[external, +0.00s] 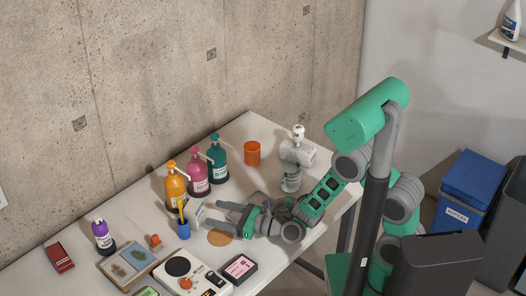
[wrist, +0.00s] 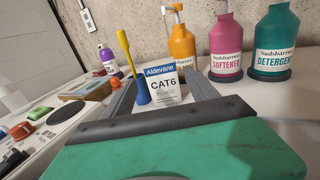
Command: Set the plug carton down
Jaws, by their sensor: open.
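The plug carton (wrist: 162,84) is a small white box with a blue Aldevane band and CAT6 lettering. It stands upright at the fingertips of my gripper (external: 212,214), and in the external view the carton (external: 198,214) shows just past the fingers, on the white table. My gripper is open and low over the table, with one finger to each side of the carton in the wrist view. I cannot tell whether either finger touches it. The carton's lower edge and base are partly hidden.
A blue cup (external: 183,229) with a yellow-handled tool is close beside the carton. Orange (external: 176,188), pink (external: 198,172) and teal (external: 217,159) pump bottles stand behind. A cork-coloured disc (external: 220,238) lies by the gripper. An orange cup (external: 252,153) stands farther back, with bare table around it.

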